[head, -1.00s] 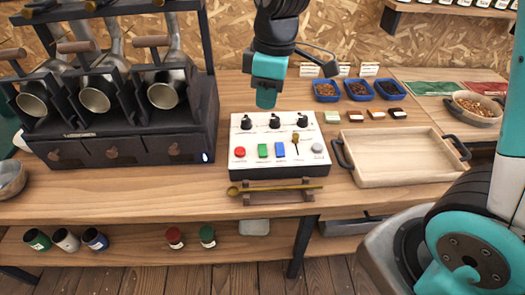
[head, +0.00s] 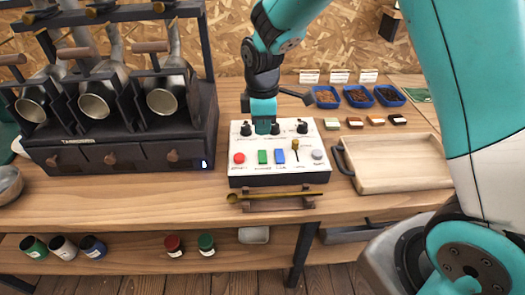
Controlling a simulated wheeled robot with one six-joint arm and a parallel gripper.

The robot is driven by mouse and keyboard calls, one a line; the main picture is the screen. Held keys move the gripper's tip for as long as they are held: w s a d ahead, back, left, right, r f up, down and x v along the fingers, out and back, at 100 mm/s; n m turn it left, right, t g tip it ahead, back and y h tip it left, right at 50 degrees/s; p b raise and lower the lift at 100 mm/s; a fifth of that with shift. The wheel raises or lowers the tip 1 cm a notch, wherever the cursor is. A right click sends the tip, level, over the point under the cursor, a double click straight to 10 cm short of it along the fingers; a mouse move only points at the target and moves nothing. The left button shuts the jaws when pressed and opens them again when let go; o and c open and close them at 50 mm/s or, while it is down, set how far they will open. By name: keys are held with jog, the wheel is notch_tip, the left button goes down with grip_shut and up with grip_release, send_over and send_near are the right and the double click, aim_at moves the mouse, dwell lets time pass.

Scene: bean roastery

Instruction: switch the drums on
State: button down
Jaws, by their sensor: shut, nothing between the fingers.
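The drum roaster (head: 118,130) stands at the left of the bench with several metal drums in its black frame. A small blue-white light shows at its lower right. The white control box (head: 308,167) sits at the middle of the bench. It has a red button (head: 239,158), a green button (head: 263,157), a blue button (head: 280,156), a lever (head: 295,148), a grey button (head: 318,155) and black knobs (head: 302,127) along the back. My gripper (head: 263,128) is shut and empty, pointing down at the back middle of the box. It hides the middle knob; whether it touches is unclear.
A brass scoop (head: 285,197) lies on a small wooden rest in front of the box. A wooden tray (head: 390,180) with dark handles is to the right. Blue bean trays (head: 357,96) and small sample dishes (head: 355,123) stand behind. Jars (head: 62,246) are on the lower shelf.

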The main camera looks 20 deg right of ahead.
aim_at(262, 156)
notch_tip(262, 156, down, 9)
jog(key=shift+r+p, duration=0.1)
jog(key=shift+p, duration=0.55)
jog(key=shift+s+f+b, duration=0.15)
jog(key=shift+f+b, duration=0.15)
jog(key=shift+f, duration=0.15)
jog(key=shift+r, duration=0.15)
jog(key=shift+w+d+r+p, duration=0.1)
jog(key=shift+w+r+p, duration=0.1)
jog(key=shift+w, duration=0.2)
jog(key=shift+w+d+r+p, duration=0.1)
jog(key=shift+w+p, duration=0.05)
jog(key=shift+w, duration=0.2)
